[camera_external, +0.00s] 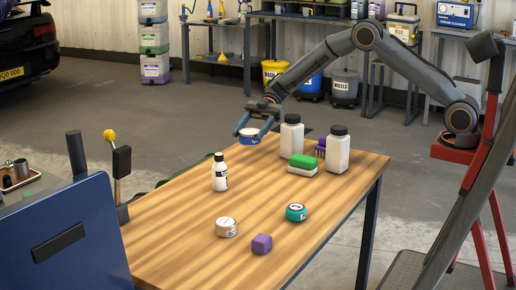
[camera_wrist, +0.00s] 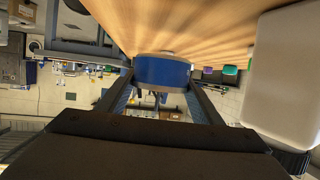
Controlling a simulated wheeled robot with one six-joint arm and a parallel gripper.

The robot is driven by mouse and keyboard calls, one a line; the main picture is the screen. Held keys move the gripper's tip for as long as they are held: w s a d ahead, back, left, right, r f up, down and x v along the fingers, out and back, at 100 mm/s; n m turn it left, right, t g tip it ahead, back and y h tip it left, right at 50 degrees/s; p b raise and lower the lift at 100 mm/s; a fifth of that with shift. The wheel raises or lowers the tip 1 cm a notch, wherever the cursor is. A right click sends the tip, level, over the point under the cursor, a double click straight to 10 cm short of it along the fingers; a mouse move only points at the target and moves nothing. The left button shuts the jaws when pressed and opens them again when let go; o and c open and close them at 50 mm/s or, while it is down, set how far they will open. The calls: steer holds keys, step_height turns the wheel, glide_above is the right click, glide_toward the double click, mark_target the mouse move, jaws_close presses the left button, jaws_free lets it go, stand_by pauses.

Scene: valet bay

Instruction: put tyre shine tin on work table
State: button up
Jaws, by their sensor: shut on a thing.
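My gripper (camera_external: 258,130) is shut on a blue tin with a pale top (camera_external: 249,138), at the far left edge of the wooden work table (camera_external: 180,232). In the wrist view the blue tin (camera_wrist: 162,72) sits between the two fingers (camera_wrist: 161,88), with the table top (camera_wrist: 190,22) close beside it. I cannot read the tin's label. I cannot tell whether the tin touches the table or is held just above it. A beige tin (camera_external: 226,227) and a teal tin (camera_external: 296,212) stand on the near part of the table.
Two white bottles with dark caps (camera_external: 291,137) (camera_external: 336,152) stand right of my gripper, with a green sponge (camera_external: 303,161) and a purple brush (camera_external: 320,146). The table's middle has bare wood.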

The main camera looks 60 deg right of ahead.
steer(key=shift+f, duration=2.7)
steer(key=shift+f, duration=0.15)
steer(key=o, duration=1.2)
